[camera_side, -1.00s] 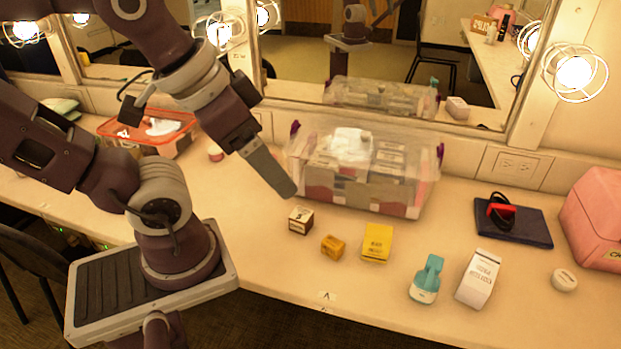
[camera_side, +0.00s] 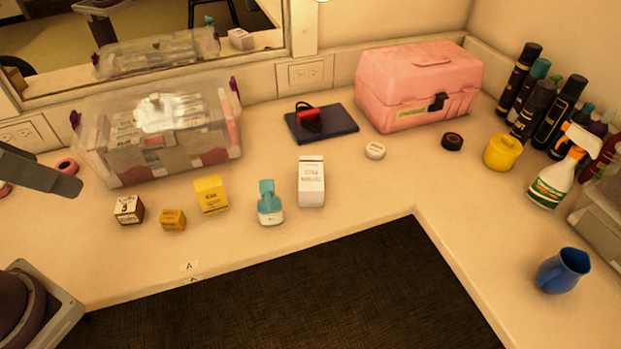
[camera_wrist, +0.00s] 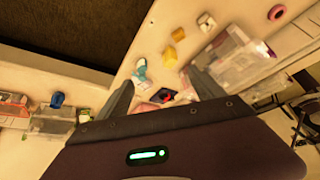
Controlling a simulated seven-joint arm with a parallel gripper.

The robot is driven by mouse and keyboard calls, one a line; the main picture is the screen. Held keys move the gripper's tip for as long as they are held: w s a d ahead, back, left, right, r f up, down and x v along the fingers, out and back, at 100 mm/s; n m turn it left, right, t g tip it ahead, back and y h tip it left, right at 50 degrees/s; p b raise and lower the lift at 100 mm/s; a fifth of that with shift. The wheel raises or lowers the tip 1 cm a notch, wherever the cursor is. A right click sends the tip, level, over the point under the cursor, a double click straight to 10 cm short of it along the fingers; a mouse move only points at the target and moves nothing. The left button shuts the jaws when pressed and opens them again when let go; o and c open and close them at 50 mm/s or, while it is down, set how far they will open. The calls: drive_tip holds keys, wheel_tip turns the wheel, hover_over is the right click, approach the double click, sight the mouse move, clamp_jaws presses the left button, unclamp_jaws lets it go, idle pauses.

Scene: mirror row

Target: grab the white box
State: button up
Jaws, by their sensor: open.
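The white box (camera_side: 311,182) is a small carton with printed text, standing upright on the counter in the side view. A teal-and-white bottle (camera_side: 269,203) stands just left of it. My gripper (camera_side: 68,184) shows only in part at the left edge of the side view, well to the left of the white box. In the wrist view, my gripper (camera_wrist: 158,78) has its two fingers spread with nothing held between them. The teal bottle (camera_wrist: 141,67) shows near the left finger there; I cannot clearly make out the white box in that view.
Left of the bottle are a yellow box (camera_side: 211,195), an orange box (camera_side: 172,220) and a dark-sided box (camera_side: 128,210). A clear bin (camera_side: 160,140) stands behind. A dark tablet (camera_side: 321,123) and pink case (camera_side: 418,85) lie farther back. The counter before the white box is clear.

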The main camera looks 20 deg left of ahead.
drive_tip(key=shift+o, duration=0.3)
drive_tip(key=w+d+r+n+t+h, duration=0.1)
drive_tip(key=w+d+n, duration=0.2)
drive_tip(key=w+d, duration=0.45)
drive_tip(key=w+d+n+t+h, duration=0.2)
drive_tip(key=w+d+n, duration=0.2)
drive_tip(key=w, duration=0.6)
drive_tip(key=w+d+r+n+t+h, duration=0.1)
drive_tip(key=w+d+n, duration=0.3)
drive_tip(key=w, duration=0.5)
drive_tip(key=w+d+f+n+t+h, duration=0.1)
drive_tip(key=w+d+f+n+t, duration=0.1)
drive_tip(key=w+d+f+n, duration=0.45)
drive_tip(key=n+y, duration=1)
drive_tip(key=n, duration=1.3)
approach(311, 178)
drive_tip(key=shift+t, duration=0.3)
drive_tip(key=x, duration=0.4)
drive_tip(key=shift+w+a+f, duration=0.15)
drive_tip(key=shift+w+f, duration=0.1)
drive_tip(key=shift+w, duration=0.05)
drive_tip(key=shift+n+y, duration=0.25)
drive_tip(key=shift+y, duration=0.15)
drive_tip(key=x, duration=0.7)
drive_tip(key=shift+f, duration=0.2)
drive_tip(key=c, duration=1.5)
